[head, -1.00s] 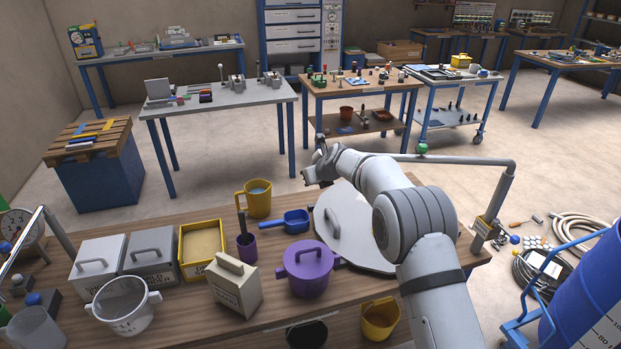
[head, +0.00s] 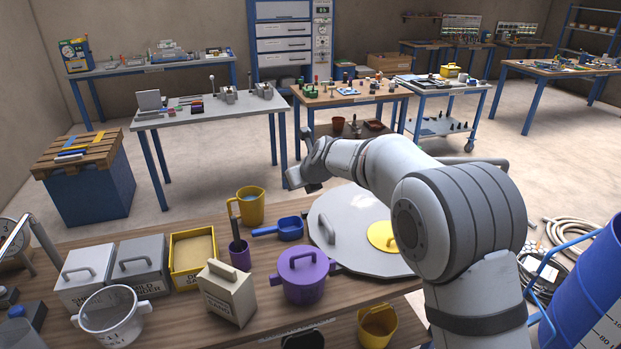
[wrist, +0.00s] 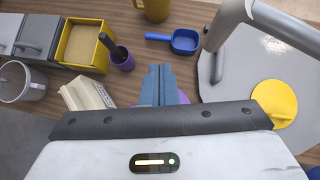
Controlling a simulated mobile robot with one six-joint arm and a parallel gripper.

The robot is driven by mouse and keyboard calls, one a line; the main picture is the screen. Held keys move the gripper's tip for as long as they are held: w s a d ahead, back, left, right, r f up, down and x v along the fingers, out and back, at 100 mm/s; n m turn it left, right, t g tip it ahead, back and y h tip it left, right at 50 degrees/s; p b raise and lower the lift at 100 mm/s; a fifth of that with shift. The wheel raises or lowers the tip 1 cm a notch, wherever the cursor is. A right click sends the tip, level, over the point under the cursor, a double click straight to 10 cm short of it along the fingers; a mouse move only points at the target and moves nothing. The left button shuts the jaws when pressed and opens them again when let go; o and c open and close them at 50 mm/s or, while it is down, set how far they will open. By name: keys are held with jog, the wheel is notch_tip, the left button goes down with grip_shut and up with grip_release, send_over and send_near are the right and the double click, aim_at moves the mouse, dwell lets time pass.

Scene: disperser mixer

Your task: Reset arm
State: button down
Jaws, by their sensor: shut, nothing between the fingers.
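My gripper (head: 300,178) hangs above the far edge of the workbench, over the floor side behind the yellow jug in the head view. In the wrist view its fingers (wrist: 160,84) are together with nothing between them. They point over the bench and partly hide the purple pot (head: 303,275). My arm reaches in from the lower right and covers part of the round grey lid (head: 350,258). A yellow disc (head: 383,237) lies on that lid and also shows in the wrist view (wrist: 275,102).
A blue barrel (head: 590,290) stands right. A thick grey bar (wrist: 275,25) crosses the wrist view.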

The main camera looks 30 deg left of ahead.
jog(key=shift+s+r, duration=0.1)
jog(key=shift+r, duration=0.05)
jog(key=s+d+r+n+h+b, duration=0.1)
jog(key=s+d+r+n+h, duration=0.35)
jog(key=d, duration=1.25)
jog(key=s+d+r+n+y+b, duration=0.15)
jog(key=d+n, duration=0.65)
jog(key=d, duration=1)
jog(key=s+d+f+n+h+b, duration=0.1)
jog(key=s+d+f+n, duration=0.3)
jog(key=s+d, duration=0.6)
jog(key=s+d+f+n+g+h+b, duration=0.1)
jog(key=s+d+f+n+h, duration=0.2)
jog(key=s+d+n, duration=0.4)
jog(key=s+d+f, duration=0.1)
jog(key=s+d, duration=0.3)
jog(key=shift+h, duration=0.4)
